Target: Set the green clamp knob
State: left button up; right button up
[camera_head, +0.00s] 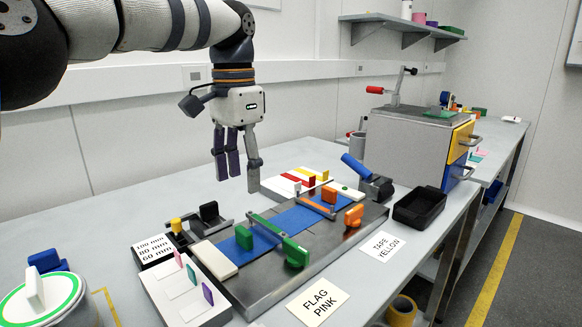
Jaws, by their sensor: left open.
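The green clamp (272,228) lies across the blue strip (293,217) on the dark metal plate. A green knob (296,252) stands at its near end, and another upright green piece (243,238) stands on its left side. I cannot tell how the knob is turned. My left gripper (238,180) hangs fingers down above the table, behind and above the green clamp. It is open and empty, apart from the clamp. My right gripper is not in view.
An orange clamp (318,203) with orange knobs crosses the strip farther right. Cards reading "FLAG PINK" (318,302) and "TAPE YELLOW" (381,246) lie at the table front. A black bin (419,207) is at right. A tray with coloured tabs (186,291) stands at front left.

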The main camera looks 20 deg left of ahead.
aim_at(297, 256)
jog(key=k+l, duration=0.3)
jog(key=k, duration=0.15)
jog(key=k+l, duration=0.3)
jog(key=k, duration=0.15)
jog(key=k+l, duration=0.3)
jog(key=k, duration=0.15)
